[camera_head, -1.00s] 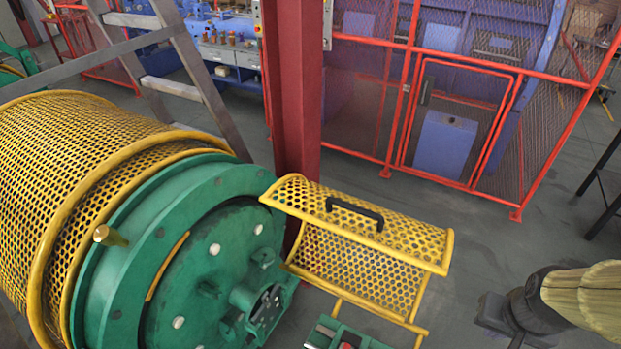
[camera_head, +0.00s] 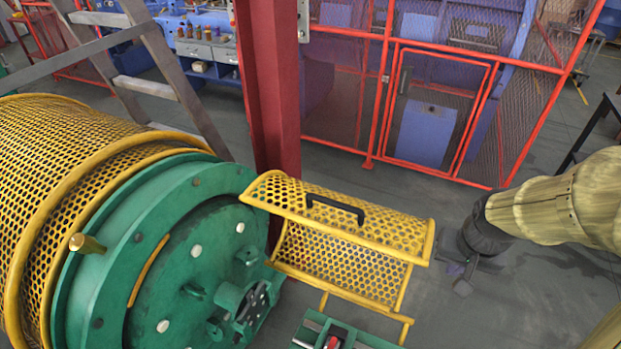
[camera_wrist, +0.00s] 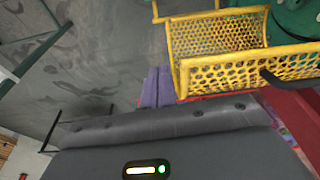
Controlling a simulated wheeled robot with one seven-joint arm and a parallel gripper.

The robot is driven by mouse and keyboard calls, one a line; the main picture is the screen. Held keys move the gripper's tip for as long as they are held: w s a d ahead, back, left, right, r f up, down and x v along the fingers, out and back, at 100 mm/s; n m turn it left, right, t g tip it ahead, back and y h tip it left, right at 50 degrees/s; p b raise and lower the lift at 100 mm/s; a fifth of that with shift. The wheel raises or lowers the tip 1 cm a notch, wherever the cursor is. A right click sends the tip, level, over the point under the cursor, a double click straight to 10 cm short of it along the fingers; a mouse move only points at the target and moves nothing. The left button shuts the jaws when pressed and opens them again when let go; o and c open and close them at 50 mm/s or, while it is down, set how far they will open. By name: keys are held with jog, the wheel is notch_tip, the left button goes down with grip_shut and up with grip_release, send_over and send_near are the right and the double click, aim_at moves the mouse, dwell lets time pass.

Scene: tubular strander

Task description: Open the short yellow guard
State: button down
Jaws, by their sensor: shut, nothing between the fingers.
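The short yellow guard (camera_head: 345,262) is a curved perforated panel with a yellow tube frame, right of the green drum flange. Its black handle (camera_head: 335,208) sits on the upper curved part. In the wrist view the guard (camera_wrist: 215,45) fills the upper right, with the handle (camera_wrist: 285,84) at the right edge. My gripper (camera_head: 461,284) is right of the guard in the head view, apart from it and low in the picture. The fingers (camera_wrist: 156,92) show in the wrist view, shut and empty, with the handle to their right. Nothing touches the handle.
The green flange (camera_head: 205,270) and long yellow mesh cover (camera_head: 75,170) fill the left. A red column (camera_head: 270,90) stands behind the guard. A green unit (camera_head: 345,336) lies below it. A red-framed fence (camera_head: 440,110) is at the back. Grey floor is clear around my gripper.

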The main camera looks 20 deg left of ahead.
jog(key=w+a+r+p, duration=0.1)
jog(key=w+a+r, duration=0.2)
jog(key=w+a, duration=0.5)
jog(key=w+a+r+p, duration=0.1)
jog(key=w+a+r, duration=0.3)
jog(key=w+a, duration=0.35)
jog(key=a+r+p, duration=0.1)
jog(key=a+r, duration=0.1)
jog(key=a, duration=0.8)
jog(key=a+r+n+g, duration=0.1)
jog(key=a+r, duration=0.1)
jog(key=a, duration=0.8)
jog(key=shift+w+a+h+p, duration=0.2)
jog(key=shift+a+h+p, duration=0.2)
jog(key=f+p, duration=0.1)
jog(key=f, duration=0.2)
jog(key=s+f+p, duration=0.1)
jog(key=f+p, duration=0.1)
jog(key=f, duration=0.2)
jog(key=d+f+p, duration=0.1)
jog(key=f, duration=0.2)
jog(key=shift+s+f, duration=0.2)
jog(key=shift+f, duration=0.1)
jog(key=shift+s+f+p, duration=0.35)
jog(key=shift+s+p, duration=0.1)
jog(key=shift+s, duration=0.05)
